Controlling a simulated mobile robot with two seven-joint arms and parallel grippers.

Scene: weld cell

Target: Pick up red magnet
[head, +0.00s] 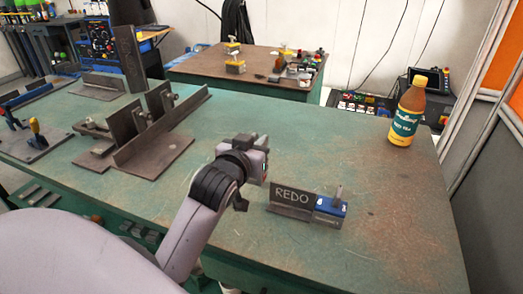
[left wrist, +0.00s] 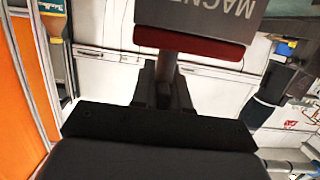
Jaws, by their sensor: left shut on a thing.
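My left gripper (head: 262,158) is above the green table. In the left wrist view its fingers (left wrist: 165,76) are shut on the stem of the red magnet (left wrist: 190,43). The magnet shows as a red bar beside a grey face with upside-down "MAGNET" lettering. In the head view, the gripper hides most or all of the red magnet. My right gripper is not in view.
Steel angle pieces (head: 160,135) are at the left. A bottle (head: 408,113) stands at the right. The table's right part is mostly clear.

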